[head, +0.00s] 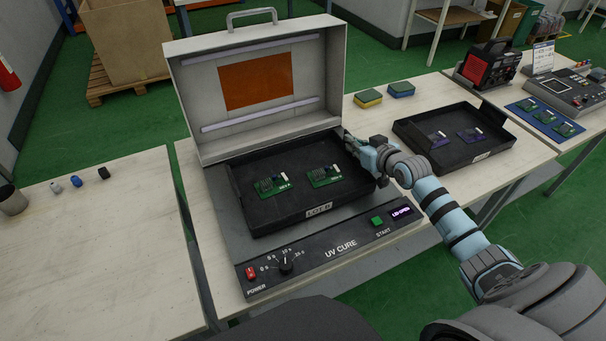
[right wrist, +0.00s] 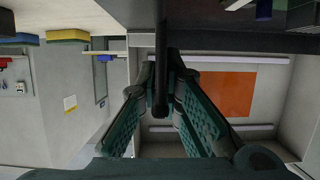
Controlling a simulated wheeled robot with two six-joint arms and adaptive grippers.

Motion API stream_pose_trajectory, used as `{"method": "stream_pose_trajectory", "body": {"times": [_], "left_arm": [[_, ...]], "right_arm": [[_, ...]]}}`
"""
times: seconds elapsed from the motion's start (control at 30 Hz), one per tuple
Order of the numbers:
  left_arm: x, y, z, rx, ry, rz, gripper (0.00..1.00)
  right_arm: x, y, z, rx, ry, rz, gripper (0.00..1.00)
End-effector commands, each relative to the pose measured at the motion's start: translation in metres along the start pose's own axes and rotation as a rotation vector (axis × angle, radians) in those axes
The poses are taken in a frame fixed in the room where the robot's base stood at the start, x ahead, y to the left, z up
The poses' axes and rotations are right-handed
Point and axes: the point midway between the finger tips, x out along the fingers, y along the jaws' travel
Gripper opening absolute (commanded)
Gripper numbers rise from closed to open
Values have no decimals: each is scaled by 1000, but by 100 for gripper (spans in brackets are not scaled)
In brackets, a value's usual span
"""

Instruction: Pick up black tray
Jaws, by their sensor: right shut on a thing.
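A black tray (head: 277,221) with a lot label on its front wall sits inside the open UV cure box (head: 222,235). Two green circuit boards (head: 324,176) lie in it. My right gripper (head: 374,156) is at the tray's right side wall. In the right wrist view my right gripper (right wrist: 163,82) is shut on the tray's dark wall, which shows edge-on between the fingers. A second black tray (head: 440,160) with two bluish boards lies on the table to the right. My left gripper is not in view.
The box's lid (head: 185,100) stands open behind the tray. Two sponges (head: 368,98) lie behind the second tray. A red-and-black device (head: 487,65) and a blue mat (head: 522,107) with boards are farther right. The left table (head: 100,240) is mostly clear.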

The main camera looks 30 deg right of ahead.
Motion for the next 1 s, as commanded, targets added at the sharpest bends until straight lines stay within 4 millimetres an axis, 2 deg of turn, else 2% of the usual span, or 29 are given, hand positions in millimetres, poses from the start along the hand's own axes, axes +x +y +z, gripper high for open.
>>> {"method": "stream_pose_trajectory", "body": {"times": [0.17,0.27,0.37,0.47,0.7,0.8,0.9,1.0], "left_arm": [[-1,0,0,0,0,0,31],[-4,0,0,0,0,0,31],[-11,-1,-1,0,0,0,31],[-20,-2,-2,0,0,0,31],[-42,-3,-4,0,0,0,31],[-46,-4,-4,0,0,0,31],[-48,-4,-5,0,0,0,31],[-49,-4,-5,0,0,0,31]], "right_arm": [[-1,0,-2,0,1,0,0],[-4,0,-10,0,2,0,0],[-10,0,-25,-2,3,0,0],[-20,0,-51,-4,6,0,0],[-54,0,-133,-3,6,0,0],[-65,0,-159,-2,5,0,0],[-72,0,-176,-1,4,0,0],[-76,0,-184,0,3,0,0]]}}
